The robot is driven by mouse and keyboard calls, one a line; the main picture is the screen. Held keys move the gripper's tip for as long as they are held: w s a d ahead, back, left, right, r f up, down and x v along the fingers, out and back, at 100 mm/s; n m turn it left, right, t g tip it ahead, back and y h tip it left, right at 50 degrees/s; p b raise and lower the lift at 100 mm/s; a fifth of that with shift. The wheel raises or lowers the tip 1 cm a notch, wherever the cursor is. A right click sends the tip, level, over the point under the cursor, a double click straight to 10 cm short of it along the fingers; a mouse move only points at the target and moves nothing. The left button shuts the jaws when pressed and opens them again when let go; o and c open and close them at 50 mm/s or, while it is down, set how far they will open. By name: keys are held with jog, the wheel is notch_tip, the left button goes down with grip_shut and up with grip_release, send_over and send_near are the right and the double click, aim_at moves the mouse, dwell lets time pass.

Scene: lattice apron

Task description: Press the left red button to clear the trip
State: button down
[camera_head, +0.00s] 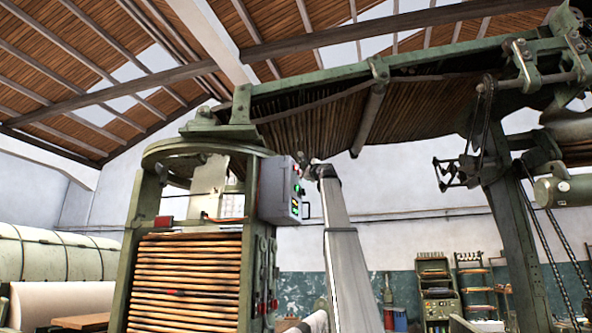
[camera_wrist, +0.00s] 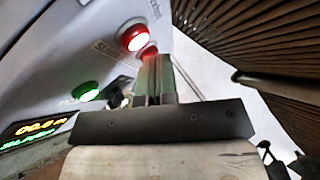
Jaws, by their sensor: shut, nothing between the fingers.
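A grey control box (camera_head: 277,190) is mounted on the side of the green machine frame. In the wrist view, a lit red button (camera_wrist: 134,37) stands on its pale panel, just up and left of my fingertips. A second red patch (camera_wrist: 149,52), perhaps another red button, shows right at the fingertips and is partly hidden by them. My gripper (camera_wrist: 153,64) is shut and empty, its fingers pointing at the panel. I cannot tell whether they touch it. In the head view, my gripper (camera_head: 306,167) is small, beside the box's upper right.
A green button (camera_wrist: 86,91) and a small display (camera_wrist: 36,130) are left of my fingers. A slatted band (camera_wrist: 245,40) hangs close on the right. A stack of slats (camera_head: 185,280) fills the frame below the box. A shelf unit (camera_head: 436,290) stands far back.

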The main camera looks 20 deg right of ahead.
jog(key=shift+w+a, duration=0.15)
jog(key=shift+a, duration=0.1)
jog(key=shift+w+a, duration=0.3)
jog(key=shift+a, duration=0.1)
dwell(0.9)
jog(key=shift+d, duration=0.1)
dwell(0.3)
jog(key=shift+s+d, duration=0.5)
jog(key=shift+d, duration=0.15)
jog(key=shift+d, duration=0.1)
jog(key=shift+s+d, duration=0.75)
jog(key=shift+d, duration=0.25)
jog(key=shift+s+d, duration=0.7)
jog(key=shift+d, duration=0.25)
